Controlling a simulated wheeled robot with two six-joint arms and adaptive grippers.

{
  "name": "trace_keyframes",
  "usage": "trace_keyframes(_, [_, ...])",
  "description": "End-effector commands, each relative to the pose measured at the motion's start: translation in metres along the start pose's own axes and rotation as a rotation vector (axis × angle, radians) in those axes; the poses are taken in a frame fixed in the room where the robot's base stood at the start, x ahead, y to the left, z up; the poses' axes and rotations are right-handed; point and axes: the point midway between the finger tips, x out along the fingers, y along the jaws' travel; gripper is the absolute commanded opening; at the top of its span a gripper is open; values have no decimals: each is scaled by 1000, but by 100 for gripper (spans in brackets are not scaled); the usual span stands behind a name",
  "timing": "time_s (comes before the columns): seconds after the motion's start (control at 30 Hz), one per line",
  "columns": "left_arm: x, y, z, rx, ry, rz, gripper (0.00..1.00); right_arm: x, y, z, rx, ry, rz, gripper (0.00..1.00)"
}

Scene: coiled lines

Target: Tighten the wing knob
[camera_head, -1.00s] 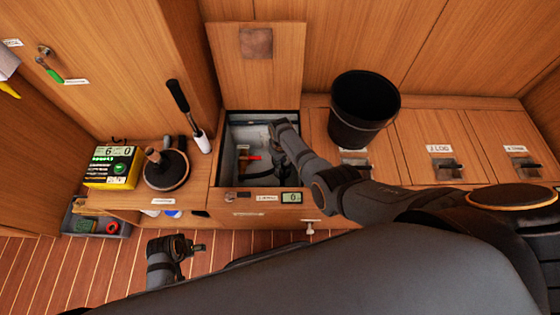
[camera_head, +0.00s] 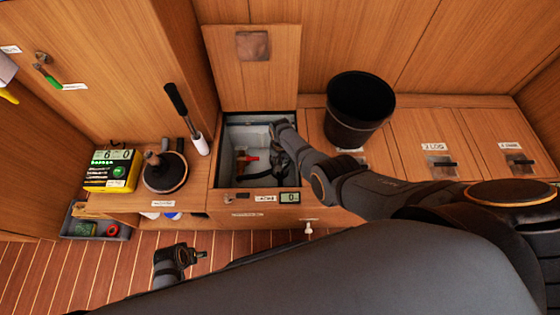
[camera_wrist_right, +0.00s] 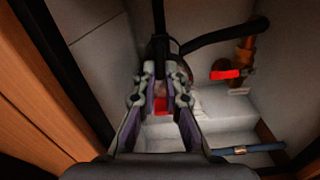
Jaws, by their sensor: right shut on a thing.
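The open locker (camera_head: 222,150) in the bench holds dark hoses and a red-handled valve (camera_head: 247,158). My right arm reaches down into it, and its gripper is hard to make out in the head view. In the right wrist view my right gripper (camera_wrist_right: 166,82) is shut on a small part below a dark vertical hose. This seems to be the wing knob, mostly hidden by the fingers; a red patch (camera_wrist_right: 162,105) shows between them. The red valve handle (camera_wrist_right: 225,74) is apart, to the right. My left gripper (camera_head: 199,254) is empty over the floor; its opening is unclear.
A raised lid (camera_head: 253,80) stands behind the locker. A black bucket (camera_head: 358,112) stands on the bench to the right. A yellow box (camera_head: 112,171) and a round dark-based thing (camera_head: 165,172) stand left. Locker walls closely surround my right gripper.

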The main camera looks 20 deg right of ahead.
Motion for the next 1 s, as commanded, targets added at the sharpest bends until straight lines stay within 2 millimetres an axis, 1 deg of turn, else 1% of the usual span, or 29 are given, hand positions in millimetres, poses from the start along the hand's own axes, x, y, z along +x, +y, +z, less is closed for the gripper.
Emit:
trace_keyframes(0.27, [2,-1,-8,-1,19,-2,64,0,1,0,103,2,-1,0])
trace_keyframes(0.53, [5,-2,-1,1,4,-4,64,0,1,0,131,2,-1,0])
trace_keyframes(0.83, [5,-3,0,2,4,-6,64,0,1,-1,132,2,-1,0])
trace_keyframes(0.87, [5,-3,0,2,4,-6,64,0,1,-1,131,2,-1,12])
trace_keyframes(1.0, [4,-3,0,2,5,-5,64,0,1,0,131,1,-1,31])
